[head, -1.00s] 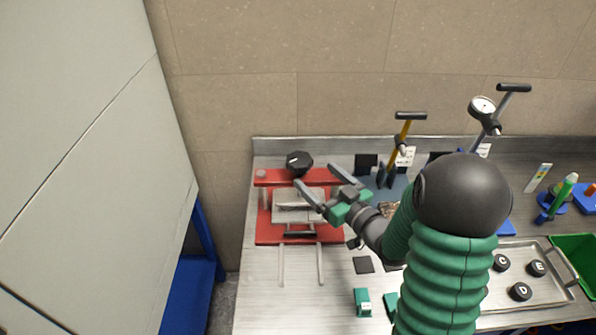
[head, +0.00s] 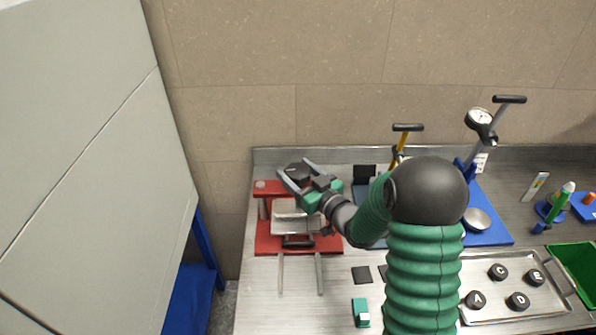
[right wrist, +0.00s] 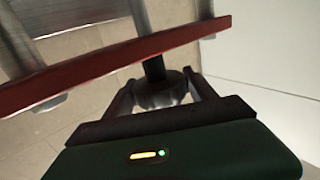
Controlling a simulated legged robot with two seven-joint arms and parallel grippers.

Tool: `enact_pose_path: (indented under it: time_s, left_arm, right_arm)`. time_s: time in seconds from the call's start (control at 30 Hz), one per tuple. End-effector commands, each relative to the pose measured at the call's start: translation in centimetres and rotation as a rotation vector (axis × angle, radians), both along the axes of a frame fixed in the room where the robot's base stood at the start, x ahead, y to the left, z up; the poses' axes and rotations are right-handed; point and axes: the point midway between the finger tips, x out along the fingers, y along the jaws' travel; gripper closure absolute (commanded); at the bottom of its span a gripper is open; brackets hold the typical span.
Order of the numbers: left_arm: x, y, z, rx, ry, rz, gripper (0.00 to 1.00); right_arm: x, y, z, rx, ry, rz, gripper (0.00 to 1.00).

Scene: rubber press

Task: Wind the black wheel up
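The black wheel (head: 297,172) sits on top of the red press (head: 328,244), at its back bar. My right gripper (head: 294,168) is at the wheel, with one finger on each side of it. In the right wrist view the wheel (right wrist: 160,92) lies between the two spread fingers, under the red bar (right wrist: 100,77) with its dark spindle (right wrist: 154,68). Whether the fingers touch the wheel is not clear. A metal box-shaped part (head: 296,216) sits in the press below the bar. My left gripper is not in view.
A metal tray (head: 540,298) with black lettered knobs and a green bin (head: 580,262) stand at the right. A blue-based gauge stand (head: 490,225) is behind the tray. Two rails (head: 320,274) stick out in front of the press. A wall closes the back.

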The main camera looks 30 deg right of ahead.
Motion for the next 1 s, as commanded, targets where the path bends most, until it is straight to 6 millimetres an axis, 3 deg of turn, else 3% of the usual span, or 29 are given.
enact_pose_path:
  time_s: [0.03, 0.2, 1.0]
  left_arm:
    - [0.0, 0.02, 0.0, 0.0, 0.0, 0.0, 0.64]
    - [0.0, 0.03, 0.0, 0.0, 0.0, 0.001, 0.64]
    - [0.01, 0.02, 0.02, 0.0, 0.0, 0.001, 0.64]
  right_arm:
    - [-0.06, -0.5, 0.07, -0.001, -0.001, -0.013, 0.58]
    - [-0.07, -0.52, 0.11, -0.001, -0.002, -0.01, 0.76]
    - [-0.04, -0.53, 0.31, -0.002, -0.007, -0.01, 0.76]
